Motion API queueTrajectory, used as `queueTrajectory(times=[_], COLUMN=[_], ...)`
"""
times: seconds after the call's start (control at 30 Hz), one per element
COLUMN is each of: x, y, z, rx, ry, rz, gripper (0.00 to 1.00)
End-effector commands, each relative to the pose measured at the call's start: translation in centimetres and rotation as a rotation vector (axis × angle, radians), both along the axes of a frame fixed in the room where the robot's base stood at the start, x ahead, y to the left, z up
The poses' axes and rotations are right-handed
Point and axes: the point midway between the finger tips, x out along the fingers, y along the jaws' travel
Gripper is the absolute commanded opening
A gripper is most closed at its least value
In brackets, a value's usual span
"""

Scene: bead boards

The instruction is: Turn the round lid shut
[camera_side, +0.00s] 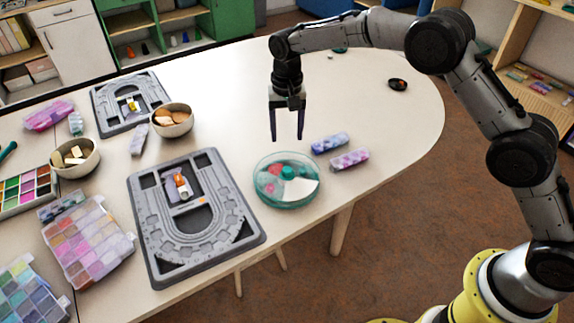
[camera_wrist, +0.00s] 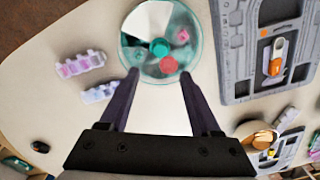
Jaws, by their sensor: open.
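The round lid (camera_side: 272,182) is clear teal and sits on a round container near the table's front edge. It has a teal knob (camera_side: 288,172) on top. Pink and red pieces and a white wedge area show through it. The lid also shows at the top of the wrist view (camera_wrist: 148,62), with its knob (camera_wrist: 160,47) near its middle. My gripper (camera_side: 287,138) is open and empty, pointing down above the table. In the side view it hangs above and behind the lid, apart from it. In the wrist view its fingertips (camera_wrist: 161,75) overlap the lid's near edge.
Two small bead boxes, one blue (camera_side: 330,143) and one pink (camera_side: 349,159), lie right of the lid. A grey bead board (camera_side: 148,230) lies to its left. A bowl (camera_side: 172,130) stands behind that board. A dark oval object (camera_side: 397,84) lies at the back right; table around it is clear.

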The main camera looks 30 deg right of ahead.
Motion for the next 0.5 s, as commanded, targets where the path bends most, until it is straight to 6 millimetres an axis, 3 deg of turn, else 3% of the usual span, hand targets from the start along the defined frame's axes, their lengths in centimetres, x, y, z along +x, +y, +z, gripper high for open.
queueTrajectory(times=[0.5], x=[-0.2], y=[0.0], z=[-9.8], rx=[-0.002], ry=[0.005], rz=[-0.002], gripper=[0.64])
